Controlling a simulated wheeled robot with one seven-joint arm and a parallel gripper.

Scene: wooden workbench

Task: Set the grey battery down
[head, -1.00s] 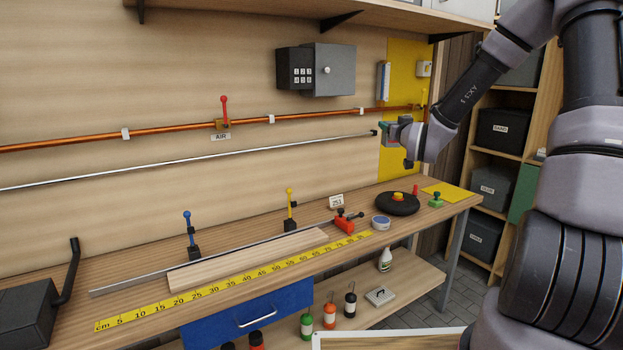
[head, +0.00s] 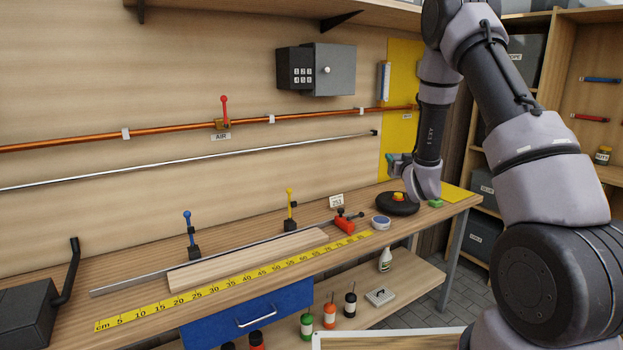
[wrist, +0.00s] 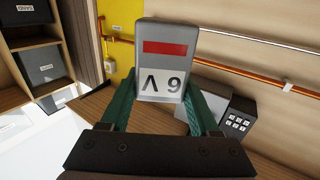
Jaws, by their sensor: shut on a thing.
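The grey battery (wrist: 165,32) has a red stripe and a white 9 V label that reads upside down in the wrist view. My gripper (wrist: 160,95) is shut on it, with a green finger on each side. In the head view, my gripper (head: 397,163) is above the far right part of the workbench (head: 130,290), close to the back wall and over the black round disc (head: 402,209). The battery is hard to make out there.
The disc has an orange-yellow knob (head: 397,196). Near it are a blue-white round tin (head: 381,223), a red clamp (head: 344,226), a green item (head: 435,204) and a yellow sheet (head: 457,192). A copper pipe (head: 320,115) runs along the wall.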

